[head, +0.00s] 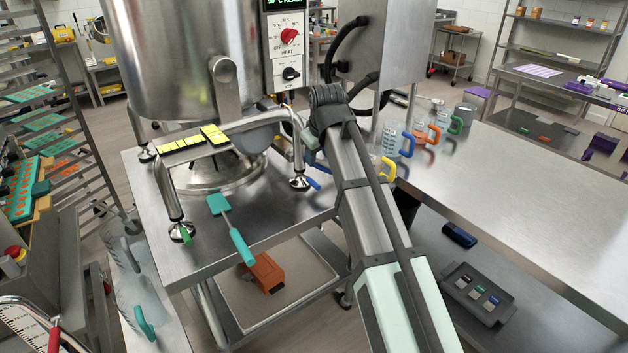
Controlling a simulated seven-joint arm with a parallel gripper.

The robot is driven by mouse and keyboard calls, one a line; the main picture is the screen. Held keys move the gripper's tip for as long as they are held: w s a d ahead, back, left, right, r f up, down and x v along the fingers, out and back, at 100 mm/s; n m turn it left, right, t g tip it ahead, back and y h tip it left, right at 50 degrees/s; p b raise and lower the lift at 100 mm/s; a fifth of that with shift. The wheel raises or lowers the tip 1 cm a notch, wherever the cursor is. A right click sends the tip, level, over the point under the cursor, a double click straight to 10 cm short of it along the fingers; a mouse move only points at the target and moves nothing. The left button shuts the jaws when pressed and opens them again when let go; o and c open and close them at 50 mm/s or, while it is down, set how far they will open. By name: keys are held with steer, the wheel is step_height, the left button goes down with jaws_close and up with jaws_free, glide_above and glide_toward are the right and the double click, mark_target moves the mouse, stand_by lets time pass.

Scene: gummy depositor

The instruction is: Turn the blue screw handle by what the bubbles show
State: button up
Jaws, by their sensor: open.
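The depositor's steel kettle (170,60) stands on a legged frame on a steel table. A small blue handle (313,183) shows low beside the frame's right foot (299,183), partly behind my arm. A green handle (185,236) is at the front left foot (180,231). Two yellow level vials, one long (181,144) and one short (213,134), lie at an angle to each other on the frame; their bubbles are too small to read. My gripper (309,141) is above the blue handle, apart from it, mostly hidden by my wrist; its fingertips are not clear.
A teal spatula (230,228) lies on the steel table (270,225). Jugs (398,140) with coloured handles stand on the right bench (520,200), otherwise largely clear. A tray rack (50,110) stands left.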

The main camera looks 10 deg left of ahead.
mark_target(314, 182)
steer(key=x, duration=1.3)
steer(key=shift+f, duration=0.35)
steer(key=shift+c, duration=0.3)
jaws_close()
